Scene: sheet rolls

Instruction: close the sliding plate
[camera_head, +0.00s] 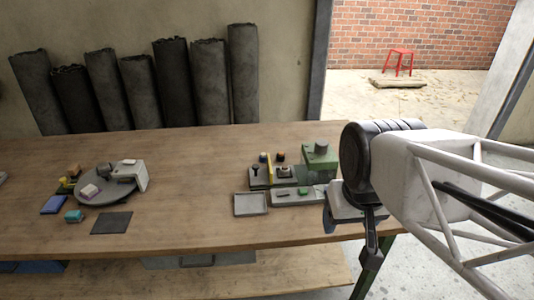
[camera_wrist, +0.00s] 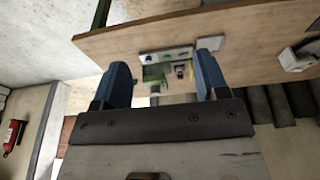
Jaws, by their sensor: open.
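A light grey base with a small green block on it (camera_head: 298,196) lies near the table's front edge, left of my gripper. It also shows between my fingers in the wrist view (camera_wrist: 150,57). I cannot tell for sure which part is the sliding plate. A green box-shaped unit (camera_head: 319,160) stands just behind that base, beside a darker base with a yellow bar (camera_head: 269,168). My gripper (camera_head: 349,230) hangs at the table's right end, apart from these things. In the wrist view its two blue fingers (camera_wrist: 163,62) are spread, with nothing between them held.
A shallow grey tray (camera_head: 250,211) lies left of the base. A grey round turntable (camera_head: 106,191) with small blocks and a dark flat square (camera_head: 111,223) are farther left. The wooden table (camera_head: 190,215) is bare between them. Dark rolls (camera_head: 172,85) lean on the wall behind.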

